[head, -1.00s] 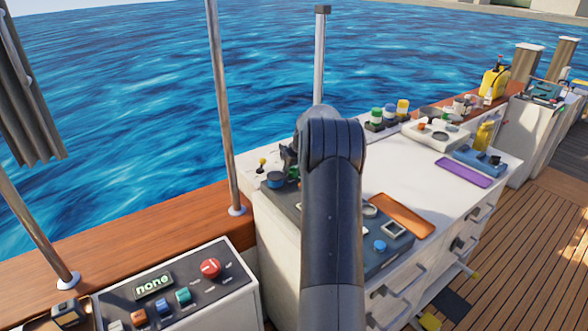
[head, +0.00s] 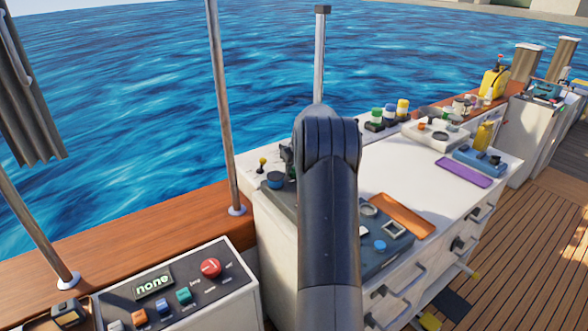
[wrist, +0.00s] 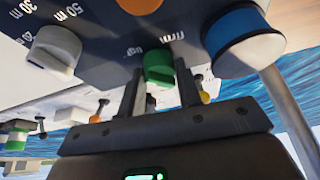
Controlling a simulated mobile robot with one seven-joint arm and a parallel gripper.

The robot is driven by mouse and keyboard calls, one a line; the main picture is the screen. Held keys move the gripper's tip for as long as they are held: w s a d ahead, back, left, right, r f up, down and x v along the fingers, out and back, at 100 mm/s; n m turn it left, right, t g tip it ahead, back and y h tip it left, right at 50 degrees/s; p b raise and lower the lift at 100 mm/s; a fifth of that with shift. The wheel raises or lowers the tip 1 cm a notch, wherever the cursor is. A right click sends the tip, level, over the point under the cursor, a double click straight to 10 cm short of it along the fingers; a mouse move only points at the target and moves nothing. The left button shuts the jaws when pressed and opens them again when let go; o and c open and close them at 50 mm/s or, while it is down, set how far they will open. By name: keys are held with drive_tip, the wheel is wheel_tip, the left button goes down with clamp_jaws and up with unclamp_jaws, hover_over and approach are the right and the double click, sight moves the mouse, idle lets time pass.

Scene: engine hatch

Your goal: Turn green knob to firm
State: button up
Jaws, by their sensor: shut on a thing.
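The green knob (wrist: 158,66) shows in the wrist view, on a dark panel (wrist: 115,22) with upside-down white lettering. One word above the knob looks like "firm"; a second short label to its left is hard to read. My gripper (wrist: 159,88) has one finger on each side of the knob and is shut on it. Which label the knob points at I cannot tell. In the head view my arm hides the green knob and the gripper.
A white knob (wrist: 55,48) by "30 m" and "50 m" and a large blue knob (wrist: 235,38) flank the green one. In the head view, an orange tray (head: 402,215) and a purple mat (head: 463,172) lie on the white counter (head: 400,160). A metal pole (head: 222,110) stands left of my arm.

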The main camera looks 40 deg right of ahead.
drive_tip(key=m, duration=0.2)
drive_tip(key=m+h, duration=0.1)
drive_tip(key=m, duration=0.1)
drive_tip(key=shift+a+g+h, duration=0.15)
drive_tip(key=shift+g+h, duration=0.15)
drive_tip(key=m, duration=0.2)
drive_tip(key=m+g+h, duration=0.1)
drive_tip(key=m, duration=0.1)
drive_tip(key=shift+w+a+m, duration=0.1)
drive_tip(key=shift+w+m, duration=0.05)
drive_tip(key=shift+m, duration=0.15)
drive_tip(key=m+g+h, duration=0.1)
drive_tip(key=m, duration=0.2)
drive_tip(key=shift+w+m, duration=0.1)
drive_tip(key=shift+m, duration=0.2)
drive_tip(key=shift+m+g, duration=0.8)
drive_tip(key=shift+m, duration=1.1)
drive_tip(key=o, duration=1)
drive_tip(key=v, duration=1)
drive_tip(key=shift+a+r, duration=0.3)
drive_tip(key=shift+a, duration=0.1)
